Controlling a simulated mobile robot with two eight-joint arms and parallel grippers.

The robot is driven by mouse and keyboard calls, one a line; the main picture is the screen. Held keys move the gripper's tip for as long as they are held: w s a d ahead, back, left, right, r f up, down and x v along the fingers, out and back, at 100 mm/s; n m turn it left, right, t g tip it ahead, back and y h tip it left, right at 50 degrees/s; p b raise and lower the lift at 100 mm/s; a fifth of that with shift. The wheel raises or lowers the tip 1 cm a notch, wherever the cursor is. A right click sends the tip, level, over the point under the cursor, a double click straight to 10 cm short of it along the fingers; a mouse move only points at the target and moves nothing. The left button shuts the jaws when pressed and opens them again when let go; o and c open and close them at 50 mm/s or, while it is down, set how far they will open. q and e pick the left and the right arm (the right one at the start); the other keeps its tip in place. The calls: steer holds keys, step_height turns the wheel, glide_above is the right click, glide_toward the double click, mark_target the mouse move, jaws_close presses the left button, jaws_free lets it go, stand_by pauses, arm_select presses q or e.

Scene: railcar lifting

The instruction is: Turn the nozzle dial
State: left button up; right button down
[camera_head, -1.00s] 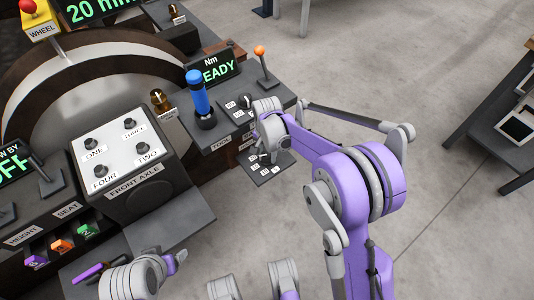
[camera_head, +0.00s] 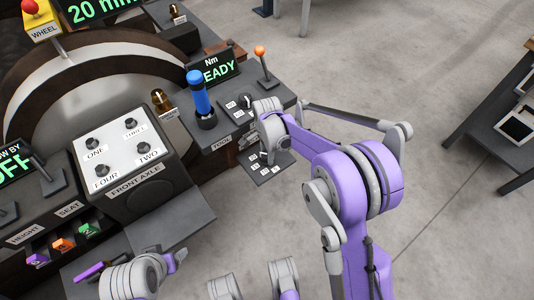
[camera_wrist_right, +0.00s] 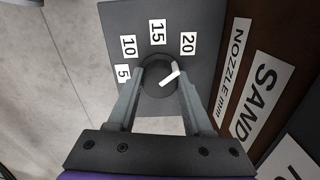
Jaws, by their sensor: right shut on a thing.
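The nozzle dial (camera_wrist_right: 155,88) is a dark round knob with a white pointer mark, on a dark plate (camera_wrist_right: 185,20) labelled 5, 10, 15 and 20. In the wrist view its mark slants up and right, roughly toward the 20. My right gripper (camera_wrist_right: 158,77) is shut on the dial, one finger on each side. In the head view the dial is mostly hidden by my right wrist, and the labelled plate (camera_head: 268,173) shows below it. My left gripper (camera_head: 178,257) is at the lower left, away from the dial; its jaws are unclear.
A "NOZZLE mm" label (camera_wrist_right: 229,75) and a "SAND" label (camera_wrist_right: 259,88) lie beside the plate. The front axle button box (camera_head: 121,160) is left. Open floor lies right.

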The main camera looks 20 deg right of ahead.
stand_by(0.3)
steer(key=shift+c, duration=1.5)
jaws_free()
step_height(320, 180, up, 11)
steer(key=p, duration=0.2)
steer(key=shift+p, duration=0.3)
steer(key=shift+f, duration=0.1)
